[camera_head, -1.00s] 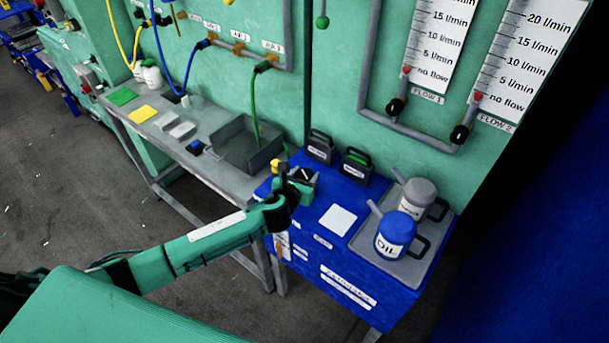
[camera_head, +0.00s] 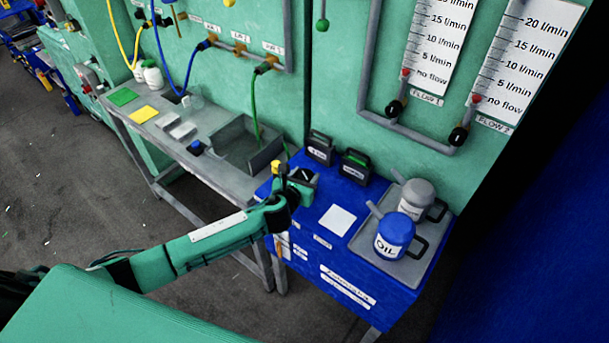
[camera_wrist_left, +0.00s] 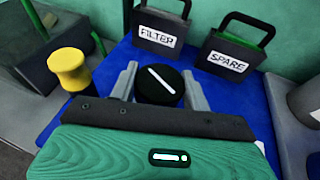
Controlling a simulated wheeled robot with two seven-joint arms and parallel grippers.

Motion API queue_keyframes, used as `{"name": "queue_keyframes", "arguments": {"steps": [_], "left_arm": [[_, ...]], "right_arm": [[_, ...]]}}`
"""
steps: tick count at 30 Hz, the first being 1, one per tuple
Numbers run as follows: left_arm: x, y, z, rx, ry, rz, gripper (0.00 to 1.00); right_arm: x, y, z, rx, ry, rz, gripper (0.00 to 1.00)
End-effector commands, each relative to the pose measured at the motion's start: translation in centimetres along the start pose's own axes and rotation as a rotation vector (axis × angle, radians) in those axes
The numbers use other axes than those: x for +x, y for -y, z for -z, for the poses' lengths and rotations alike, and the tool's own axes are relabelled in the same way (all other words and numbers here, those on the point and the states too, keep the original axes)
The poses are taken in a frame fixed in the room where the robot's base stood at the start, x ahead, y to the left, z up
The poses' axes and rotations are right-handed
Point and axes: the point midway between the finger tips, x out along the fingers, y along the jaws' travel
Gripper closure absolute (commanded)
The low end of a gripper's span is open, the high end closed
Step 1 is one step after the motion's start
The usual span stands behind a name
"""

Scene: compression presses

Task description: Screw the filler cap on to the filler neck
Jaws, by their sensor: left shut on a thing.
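The filler cap (camera_wrist_left: 158,86) is a round black cap with a white line across its top, seen in the left wrist view. My left gripper (camera_wrist_left: 161,84) is shut on it, with one grey finger on each side. In the head view my left gripper (camera_head: 300,178) is over the near left part of the blue cabinet top, and the cap is hard to make out there. The filler neck is not visible; the cap and fingers hide what lies under them, so I cannot tell how the cap sits. My right gripper is not in view.
A yellow knob-like piece (camera_wrist_left: 70,68) stands left of the gripper. The FILTER box (camera_wrist_left: 158,25) and SPARE box (camera_wrist_left: 232,52) stand behind on the blue top (camera_wrist_left: 112,72). An oil can (camera_head: 395,236) stands on a tray to the right. A grey bin (camera_head: 238,150) is on the left bench.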

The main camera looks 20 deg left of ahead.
Motion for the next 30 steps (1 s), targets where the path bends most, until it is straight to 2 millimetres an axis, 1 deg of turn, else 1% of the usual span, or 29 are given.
{"name": "queue_keyframes", "arguments": {"steps": [13, 30], "left_arm": [[0.1, 0.0, 0.2, 0.000, 0.000, 0.000, 0.75], [0.5, 0.0, 1.5, 0.001, -0.001, 0.000, 0.75]], "right_arm": [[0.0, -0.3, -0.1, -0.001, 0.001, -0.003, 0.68], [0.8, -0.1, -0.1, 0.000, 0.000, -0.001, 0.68]]}}
